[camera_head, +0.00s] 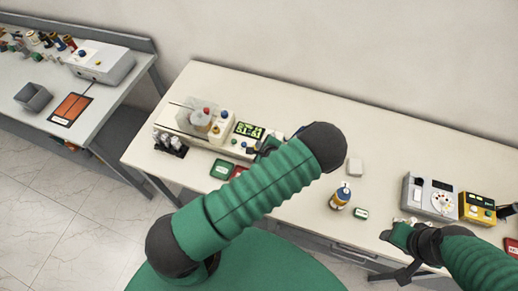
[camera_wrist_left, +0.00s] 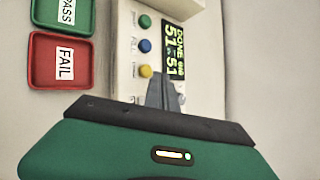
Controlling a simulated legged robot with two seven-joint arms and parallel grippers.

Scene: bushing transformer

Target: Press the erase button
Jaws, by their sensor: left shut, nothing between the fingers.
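The white machine (camera_head: 225,130) stands on the left part of the main table, with a lit green display (camera_head: 249,130). In the left wrist view the display (camera_wrist_left: 172,45) reads "DONE" with numbers. Beside it sit a green button (camera_wrist_left: 145,21), a blue button (camera_wrist_left: 144,45) and a yellow button (camera_wrist_left: 146,71). I cannot read which one is the erase button. My left gripper (camera_wrist_left: 166,82) is shut and empty, its fingertips over the panel beside the yellow button; contact cannot be told. My right gripper (camera_head: 393,233) hangs by the table's front edge, small and unclear.
A green PASS tray (camera_wrist_left: 62,12) and a red FAIL tray (camera_wrist_left: 60,62) lie beside the machine. A blue-capped bottle (camera_head: 341,196), a grey meter box (camera_head: 430,196) and a yellow device (camera_head: 477,207) stand to the right. The table between is mostly clear.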

